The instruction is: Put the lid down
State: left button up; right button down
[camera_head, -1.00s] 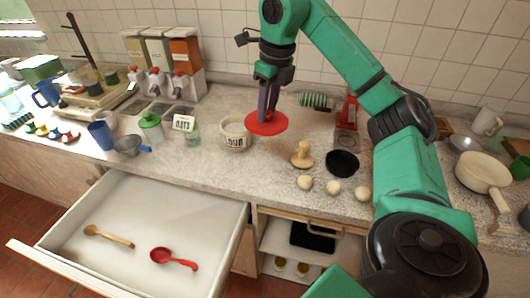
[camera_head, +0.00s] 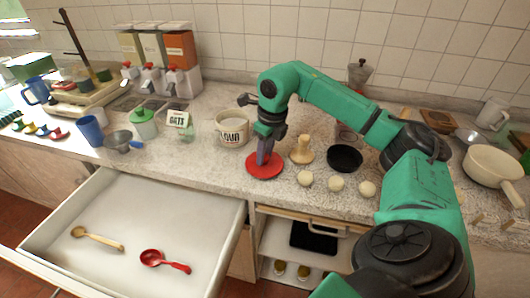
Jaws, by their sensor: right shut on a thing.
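A round red lid (camera_head: 266,168) is flat at the counter surface, just right of and in front of a white flour canister (camera_head: 233,127) whose top stands uncovered. My right gripper (camera_head: 263,156) points down with its fingers shut on the middle of the lid. The lid looks level and very low; I cannot tell whether its underside touches the counter. My left gripper is not in the view.
A wooden stamp-like tool (camera_head: 301,150), a black round dish (camera_head: 344,158) and several pale balls (camera_head: 336,184) lie right of the lid. An open drawer (camera_head: 130,215) below holds a wooden spoon (camera_head: 97,239) and a red spoon (camera_head: 164,261). A glass jar (camera_head: 187,135) stands to the left.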

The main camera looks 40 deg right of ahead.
aim_at(270, 165)
jog(key=c, duration=0.6)
grip_release()
jog(key=shift+f, duration=0.1)
jog(key=shift+o, duration=0.2)
notch_tip(270, 165, up, 12)
jog(key=s+p, duration=0.1)
jog(key=shift+s+d, duration=0.25)
jog(key=shift+s, duration=0.1)
